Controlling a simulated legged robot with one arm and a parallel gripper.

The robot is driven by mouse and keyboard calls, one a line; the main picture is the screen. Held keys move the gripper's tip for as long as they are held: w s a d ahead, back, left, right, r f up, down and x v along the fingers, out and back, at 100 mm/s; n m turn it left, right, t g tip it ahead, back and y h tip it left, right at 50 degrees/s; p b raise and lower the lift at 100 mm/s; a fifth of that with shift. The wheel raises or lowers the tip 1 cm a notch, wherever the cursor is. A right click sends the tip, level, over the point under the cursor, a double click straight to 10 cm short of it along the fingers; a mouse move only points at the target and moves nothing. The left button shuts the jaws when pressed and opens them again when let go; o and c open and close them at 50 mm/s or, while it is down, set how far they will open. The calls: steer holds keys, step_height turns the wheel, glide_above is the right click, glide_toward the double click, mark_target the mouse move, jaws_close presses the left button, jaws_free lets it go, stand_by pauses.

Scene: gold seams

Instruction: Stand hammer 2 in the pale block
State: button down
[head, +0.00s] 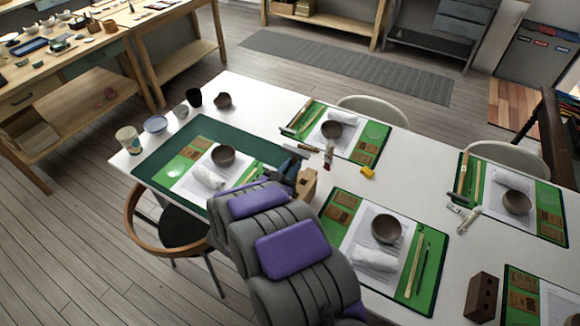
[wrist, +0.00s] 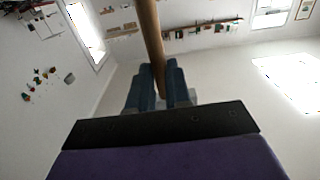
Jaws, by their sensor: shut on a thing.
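My gripper (head: 288,171) is over the near-left part of the white table, partly hidden behind my arm in the head view. In the wrist view its blue fingers (wrist: 155,88) are shut on a round wooden handle (wrist: 150,35), which runs up out of the picture. I take this to be the hammer; its number cannot be read, and its head is not clear. The pale block (head: 306,184), light wood, stands on the table just right of my gripper, partly hidden by my arm. I cannot tell whether the handle touches it.
Place settings with green mats, bowls (head: 387,228) and cloths cover much of the table. A dark brown block (head: 482,296) stands at the near right. Cups (head: 128,139) stand at the left end.

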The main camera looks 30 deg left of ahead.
steer(key=shift+f, duration=0.7)
stand_by(0.4)
steer(key=c, duration=1)
jaws_free()
steer(key=shift+s, duration=0.1)
